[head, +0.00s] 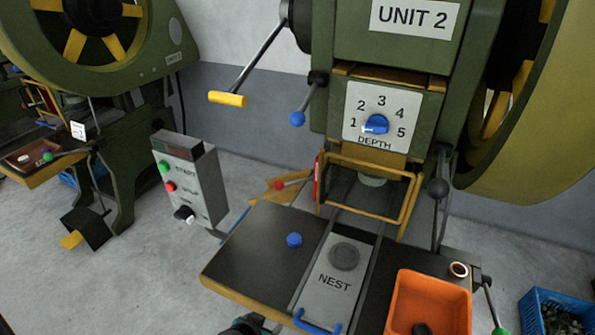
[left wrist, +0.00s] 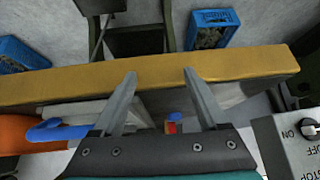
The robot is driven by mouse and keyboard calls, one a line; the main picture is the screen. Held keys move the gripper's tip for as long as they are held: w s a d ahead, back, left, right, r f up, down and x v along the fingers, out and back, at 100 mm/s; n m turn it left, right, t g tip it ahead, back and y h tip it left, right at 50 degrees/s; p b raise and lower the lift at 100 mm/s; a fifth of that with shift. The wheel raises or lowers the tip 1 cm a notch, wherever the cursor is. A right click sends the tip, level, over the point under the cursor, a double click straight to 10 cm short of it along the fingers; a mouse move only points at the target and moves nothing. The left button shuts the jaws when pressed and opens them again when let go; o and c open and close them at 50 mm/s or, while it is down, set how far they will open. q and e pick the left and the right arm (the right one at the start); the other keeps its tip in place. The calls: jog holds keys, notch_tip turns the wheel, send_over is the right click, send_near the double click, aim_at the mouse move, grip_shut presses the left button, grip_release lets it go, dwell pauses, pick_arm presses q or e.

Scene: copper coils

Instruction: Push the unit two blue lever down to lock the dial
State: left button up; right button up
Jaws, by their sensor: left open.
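The unit 2 press (head: 385,50) stands at the right of the head view. Its blue-knobbed lever (head: 297,118) hangs from a dark pivot left of the depth plate, slanting down and to the left. The blue depth dial (head: 376,124) has its white mark pointing towards 1. My left gripper (head: 248,326) shows only in part at the bottom edge of the head view, well below and apart from the lever. In the left wrist view its two fingers (left wrist: 160,72) are spread with nothing between them. My right gripper is in neither view.
A yellow-handled crank (head: 228,99) sticks out left of the lever. A control box (head: 190,180) stands left of the table. On the table are a blue knob (head: 294,240), a nest plate (head: 325,283) and an orange bin (head: 428,303). A yellow guard frame (head: 330,162) fronts the press.

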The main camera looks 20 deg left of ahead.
pick_arm(q)
jog(key=w+a+r+n+t, duration=0.1)
jog(key=w+a+r+t, duration=0.1)
jog(key=w+r, duration=0.4)
jog(key=w+a+r+n+t, duration=0.1)
jog(key=w+r+t, duration=0.15)
jog(key=r, duration=0.55)
jog(key=n+t+p, duration=0.1)
jog(key=t+p, duration=0.1)
jog(key=t, duration=0.4)
send_near(295, 122)
jog(key=w, duration=1.2)
jog(key=shift+a+f+b, duration=0.1)
jog(key=shift+a+b, duration=0.3)
jog(key=shift+c, duration=0.3)
grip_shut()
